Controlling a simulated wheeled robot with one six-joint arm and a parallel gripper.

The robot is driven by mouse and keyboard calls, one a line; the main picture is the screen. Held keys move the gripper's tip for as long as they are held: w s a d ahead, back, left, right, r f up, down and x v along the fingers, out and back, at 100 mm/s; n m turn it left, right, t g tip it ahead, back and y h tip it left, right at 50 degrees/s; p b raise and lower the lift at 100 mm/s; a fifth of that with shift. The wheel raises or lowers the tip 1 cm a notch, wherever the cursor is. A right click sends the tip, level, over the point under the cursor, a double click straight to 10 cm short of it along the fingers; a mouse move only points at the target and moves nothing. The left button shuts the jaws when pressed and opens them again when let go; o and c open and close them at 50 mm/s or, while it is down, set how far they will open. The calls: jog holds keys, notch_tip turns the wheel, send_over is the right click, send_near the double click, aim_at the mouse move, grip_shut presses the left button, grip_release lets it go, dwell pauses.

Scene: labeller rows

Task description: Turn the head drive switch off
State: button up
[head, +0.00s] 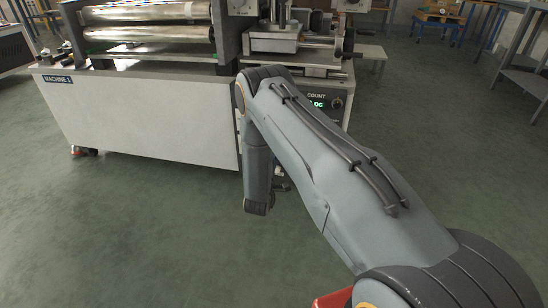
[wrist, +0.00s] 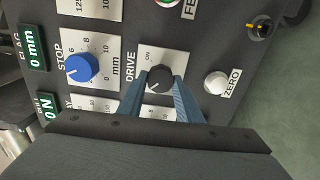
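The drive switch (wrist: 159,79) is a round black knob on a pale plate in the wrist view. The word DRIVE is beside it and ON is above it to the left. A pale mark on the knob points to the lower left. My gripper (wrist: 160,84) has its two blue fingers on either side of the knob, and they look closed against it. The fingers hide the lower part of the plate, and no OFF mark shows. In the head view my arm hides the switch and my gripper.
Near the switch are a blue STOP knob (wrist: 82,68), a white ZERO button (wrist: 215,82) and a yellow-tipped toggle (wrist: 259,27). The head view shows the labelling machine (head: 140,115), with metal rollers (head: 148,33) and a green COUNT display (head: 316,101). The floor in front is clear.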

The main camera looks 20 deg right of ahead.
jog(key=o, duration=0.4)
jog(key=shift+o, duration=0.2)
jog(key=p+v, duration=0.2)
jog(key=v, duration=0.6)
